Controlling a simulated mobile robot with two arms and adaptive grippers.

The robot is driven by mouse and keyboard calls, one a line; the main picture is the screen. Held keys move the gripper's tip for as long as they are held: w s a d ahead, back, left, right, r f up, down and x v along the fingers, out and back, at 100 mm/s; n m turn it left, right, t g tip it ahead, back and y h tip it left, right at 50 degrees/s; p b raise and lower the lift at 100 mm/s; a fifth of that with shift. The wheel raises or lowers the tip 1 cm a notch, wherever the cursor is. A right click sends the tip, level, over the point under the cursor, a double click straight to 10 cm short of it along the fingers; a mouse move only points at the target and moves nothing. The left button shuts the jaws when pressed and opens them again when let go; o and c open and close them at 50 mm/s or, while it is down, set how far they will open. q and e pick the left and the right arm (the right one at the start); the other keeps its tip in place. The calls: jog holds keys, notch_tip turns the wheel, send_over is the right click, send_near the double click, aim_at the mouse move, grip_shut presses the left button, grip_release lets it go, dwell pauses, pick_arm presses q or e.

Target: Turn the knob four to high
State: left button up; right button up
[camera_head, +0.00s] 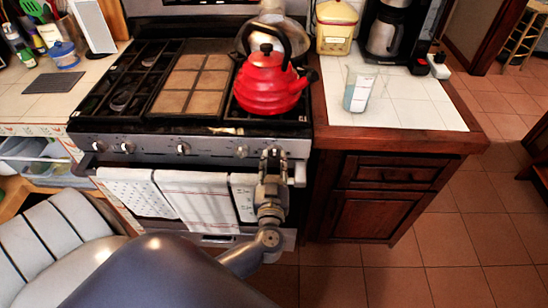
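The stove (218,142) has a row of round silver knobs along its front panel. Counting from the left, the fourth visible knob (241,151) sits on the right part of the panel. My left gripper (273,157) is in front of the panel just right of that knob, pointing at the stove. Its fingers cover the panel there, so any knob behind them is hidden. I cannot tell how far apart the fingers are or whether they touch anything. My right gripper is not in view.
A red kettle (268,84) stands on the right burners. Towels (193,200) hang on the oven handle below the knobs, close to my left wrist. A measuring cup (359,90) stands on the tiled counter (420,108).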

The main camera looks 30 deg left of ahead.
pick_arm(q)
jog(key=shift+x, duration=0.85)
grip_shut()
